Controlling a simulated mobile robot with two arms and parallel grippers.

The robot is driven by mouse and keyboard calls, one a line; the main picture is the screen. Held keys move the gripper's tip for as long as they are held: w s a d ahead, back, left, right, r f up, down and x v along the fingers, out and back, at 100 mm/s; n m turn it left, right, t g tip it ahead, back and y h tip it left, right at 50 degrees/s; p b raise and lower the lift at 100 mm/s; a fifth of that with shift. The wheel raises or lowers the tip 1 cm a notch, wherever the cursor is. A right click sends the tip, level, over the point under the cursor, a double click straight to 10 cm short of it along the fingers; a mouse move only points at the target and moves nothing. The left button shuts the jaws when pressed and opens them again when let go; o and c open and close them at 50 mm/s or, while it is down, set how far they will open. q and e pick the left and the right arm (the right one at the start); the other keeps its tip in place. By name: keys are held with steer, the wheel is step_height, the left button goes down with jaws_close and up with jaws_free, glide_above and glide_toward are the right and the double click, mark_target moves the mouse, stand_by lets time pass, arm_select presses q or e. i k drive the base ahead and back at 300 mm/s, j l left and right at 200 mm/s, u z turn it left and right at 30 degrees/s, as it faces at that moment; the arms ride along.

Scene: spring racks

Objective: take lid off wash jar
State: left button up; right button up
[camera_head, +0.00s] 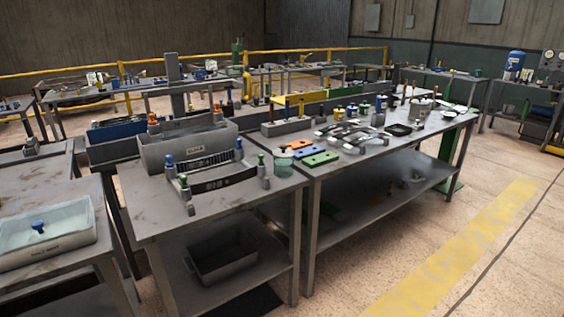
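At the far left, a grey tub (48,248) with a label has a pale, see-through top and a blue knob (38,227). A round metal pot (421,108) stands far back on the long right table. I cannot tell for certain which of these is the wash jar. Neither of my grippers is in view.
The middle table (150,222) holds a large grey bin (182,154) and racks with colored knobs. Orange, blue and green blocks (303,155) lie on the long table. A dark crate (222,262) sits on the lower shelf. The floor at right, with a yellow stripe (460,250), is clear.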

mark_target(283, 150)
steer(key=i+l+u, duration=0.15)
steer(key=u, duration=0.25)
steer(key=i+l+u, duration=0.15)
steer(key=u, duration=0.2)
steer(key=l, duration=0.1)
